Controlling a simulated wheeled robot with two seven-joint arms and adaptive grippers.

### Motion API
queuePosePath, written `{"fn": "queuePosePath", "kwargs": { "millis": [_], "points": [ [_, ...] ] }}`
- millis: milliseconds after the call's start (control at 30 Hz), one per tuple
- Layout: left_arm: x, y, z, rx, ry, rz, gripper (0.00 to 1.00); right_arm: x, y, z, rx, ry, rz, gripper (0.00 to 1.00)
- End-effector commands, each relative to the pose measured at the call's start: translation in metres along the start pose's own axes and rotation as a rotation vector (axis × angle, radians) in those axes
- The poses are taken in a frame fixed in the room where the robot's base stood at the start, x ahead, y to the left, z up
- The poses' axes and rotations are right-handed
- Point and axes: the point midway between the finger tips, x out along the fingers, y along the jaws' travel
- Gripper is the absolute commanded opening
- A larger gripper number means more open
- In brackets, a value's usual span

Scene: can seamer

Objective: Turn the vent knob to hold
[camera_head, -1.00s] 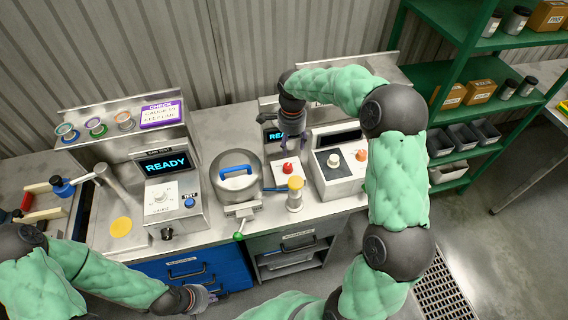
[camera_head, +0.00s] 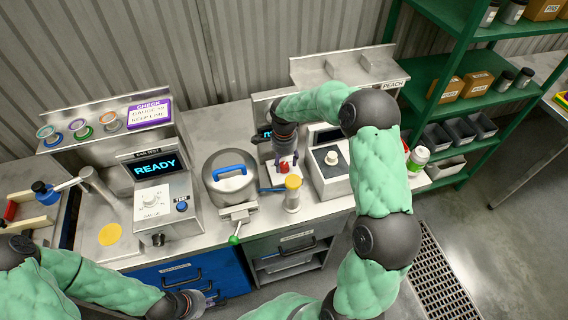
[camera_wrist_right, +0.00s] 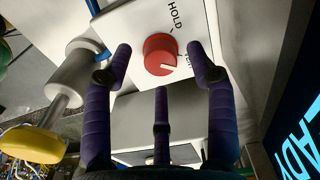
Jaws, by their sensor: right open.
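The vent knob (camera_wrist_right: 160,55) is red with a white pointer line, on a white panel with the word HOLD above it. The pointer faces lower right, towards a second label mostly hidden by a finger, and not HOLD. The knob also shows in the head view (camera_head: 284,168), just below my right gripper (camera_head: 285,155). In the wrist view my right gripper (camera_wrist_right: 160,62) is open, its purple fingers spread around the knob with visible gaps beside it. My left gripper (camera_head: 203,301) is low at the front of the blue drawers; its fingers are too small to judge.
A box with a cream knob (camera_head: 331,158) is to the right. A gauge unit (camera_head: 160,200) reads READY.

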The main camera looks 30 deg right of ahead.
Motion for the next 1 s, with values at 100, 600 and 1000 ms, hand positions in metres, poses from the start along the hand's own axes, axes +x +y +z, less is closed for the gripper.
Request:
{"fn": "queuePosePath", "kwargs": {
  "millis": [100,600,1000],
  "points": [
    [0.0013,-0.0004,-0.0001,0.000,0.000,0.000,0.00,0.0103,-0.0002,-0.0002,0.001,0.000,-0.001,0.57],
    [0.0014,-0.0005,-0.0001,0.000,0.000,0.000,0.00,0.0146,-0.0003,-0.0004,0.000,0.001,-0.001,0.23],
    [0.0016,-0.0006,-0.0001,0.000,0.000,0.000,0.00,0.0145,-0.0006,-0.0004,-0.021,0.000,-0.002,0.01]
  ]
}}
